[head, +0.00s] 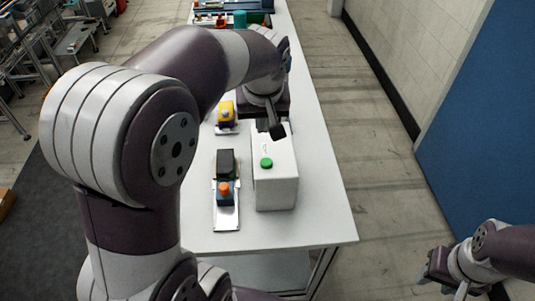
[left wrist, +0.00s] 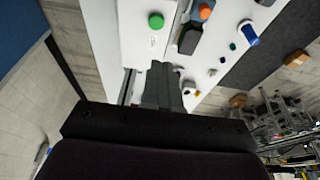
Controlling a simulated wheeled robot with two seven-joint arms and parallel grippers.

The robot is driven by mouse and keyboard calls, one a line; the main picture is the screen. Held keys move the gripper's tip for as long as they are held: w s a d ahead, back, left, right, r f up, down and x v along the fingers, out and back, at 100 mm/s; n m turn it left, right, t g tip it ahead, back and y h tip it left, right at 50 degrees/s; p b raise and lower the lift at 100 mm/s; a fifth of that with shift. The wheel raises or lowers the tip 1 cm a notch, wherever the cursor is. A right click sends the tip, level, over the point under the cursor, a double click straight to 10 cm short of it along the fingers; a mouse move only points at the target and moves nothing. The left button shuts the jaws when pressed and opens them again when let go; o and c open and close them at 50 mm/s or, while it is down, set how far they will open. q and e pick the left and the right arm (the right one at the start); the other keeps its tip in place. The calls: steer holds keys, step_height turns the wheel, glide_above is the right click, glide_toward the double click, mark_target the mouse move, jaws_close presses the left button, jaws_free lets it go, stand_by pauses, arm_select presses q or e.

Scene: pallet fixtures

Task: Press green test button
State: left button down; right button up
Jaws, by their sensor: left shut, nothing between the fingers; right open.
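The green button (head: 266,163) sits on the top of a white box (head: 277,190) on the white table. My left gripper (head: 277,131) is shut and empty, its tip over the far part of the box, beyond the button and apart from it in the picture. In the left wrist view the green button (left wrist: 156,20) shows on the white box (left wrist: 148,48), above the shut fingertips (left wrist: 160,68). How high the fingertips are above the box I cannot tell. My right gripper (head: 441,284) is open and empty at the lower right, off the table.
Left of the box, a fixture with an orange knob (head: 224,188) and a black block (head: 226,163) stands on a metal plate. A yellow fixture (head: 226,112) stands farther back. The table (head: 320,225) is bare right of the box. A blue panel (head: 480,120) stands at right.

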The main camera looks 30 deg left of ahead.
arm_select(q)
steer(key=p, duration=0.2)
glide_above(267, 161)
steer(key=s, duration=0.1)
step_height(267, 161, down, 8)
steer(key=shift+s+d, duration=0.1)
steer(key=shift+s, duration=0.05)
steer(key=f, duration=0.4)
steer(key=shift+w+d+f+p, duration=0.1)
steer(key=shift+w+d+p, duration=0.1)
steer(key=shift+w+p, duration=0.2)
steer(key=shift+s+f, duration=0.1)
steer(key=shift+f, duration=0.25)
steer(key=shift+a+f, duration=0.1)
steer(key=shift+f, duration=0.2)
arm_select(e)
steer(key=r, duration=0.1)
steer(key=d+r, duration=0.1)
steer(key=shift+w+r, duration=0.25)
steer(key=shift+r, duration=0.05)
